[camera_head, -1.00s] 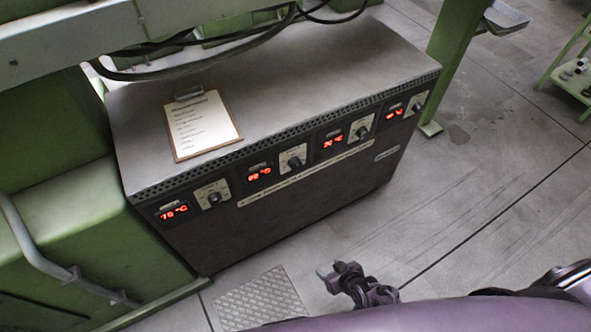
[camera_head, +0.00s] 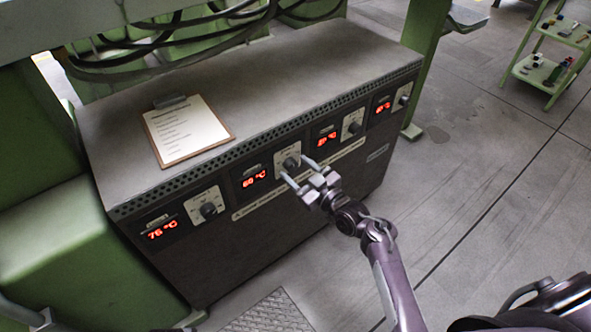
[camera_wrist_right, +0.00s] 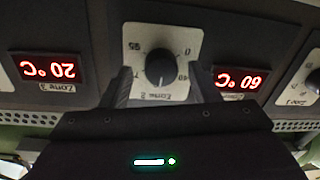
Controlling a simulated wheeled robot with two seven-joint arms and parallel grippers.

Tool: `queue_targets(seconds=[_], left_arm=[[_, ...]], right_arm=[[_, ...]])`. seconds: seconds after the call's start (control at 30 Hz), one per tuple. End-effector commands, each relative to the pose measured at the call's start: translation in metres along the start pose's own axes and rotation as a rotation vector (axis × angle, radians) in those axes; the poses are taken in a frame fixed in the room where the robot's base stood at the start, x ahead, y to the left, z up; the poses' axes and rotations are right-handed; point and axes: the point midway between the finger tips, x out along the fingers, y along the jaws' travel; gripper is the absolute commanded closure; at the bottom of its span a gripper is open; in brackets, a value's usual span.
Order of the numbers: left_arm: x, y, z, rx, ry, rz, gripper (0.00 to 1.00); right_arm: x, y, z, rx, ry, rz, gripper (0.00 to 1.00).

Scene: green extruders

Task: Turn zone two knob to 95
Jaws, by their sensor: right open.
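The zone two knob is a round black knob (camera_head: 291,163) on a pale dial plate, second from the left on the cabinet front. In the right wrist view the knob (camera_wrist_right: 160,68) shows upside down, its plate labelled as Zone 2. The red display beside it (camera_head: 254,177) reads about 60 °C. My right gripper (camera_head: 296,172) is open in front of the knob. In the right wrist view its two fingers (camera_wrist_right: 162,85) stand on either side of the knob, apart from it. My left gripper is not in view.
The grey cabinet (camera_head: 290,72) has other knobs and red displays along its front. A clipboard (camera_head: 187,128) lies on its top. Black cables (camera_head: 170,45) hang above. A green shelf cart (camera_head: 548,72) stands at the upper right. The floor to the right is clear.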

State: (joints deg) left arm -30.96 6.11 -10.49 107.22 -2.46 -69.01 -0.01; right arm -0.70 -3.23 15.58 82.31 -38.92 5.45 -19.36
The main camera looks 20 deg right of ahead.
Motion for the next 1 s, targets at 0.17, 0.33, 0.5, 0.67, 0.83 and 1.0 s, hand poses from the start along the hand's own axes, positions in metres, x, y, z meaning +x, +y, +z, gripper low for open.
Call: queue_targets(seconds=[0.17,0.33,0.5,0.67,0.83,1.0], left_arm=[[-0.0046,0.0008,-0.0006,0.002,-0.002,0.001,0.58],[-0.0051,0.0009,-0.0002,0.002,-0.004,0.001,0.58],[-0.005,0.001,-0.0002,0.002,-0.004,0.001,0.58],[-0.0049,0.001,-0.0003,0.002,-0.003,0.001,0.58],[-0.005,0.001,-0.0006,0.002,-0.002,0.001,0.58],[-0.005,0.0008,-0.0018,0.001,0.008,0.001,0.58]], right_arm=[[0.0108,-0.0004,0.0005,0.0,-0.001,-0.001,0.44],[0.0115,-0.0005,0.0004,-0.001,-0.002,-0.001,0.44],[0.0113,-0.0006,0.0004,0.0,-0.002,-0.001,0.58],[0.0112,-0.0005,0.0004,0.0,-0.002,-0.001,0.78],[0.0111,-0.0005,0.0004,0.001,-0.002,-0.001,0.89],[0.0112,-0.0004,-0.0002,0.024,-0.001,-0.001,0.89]])
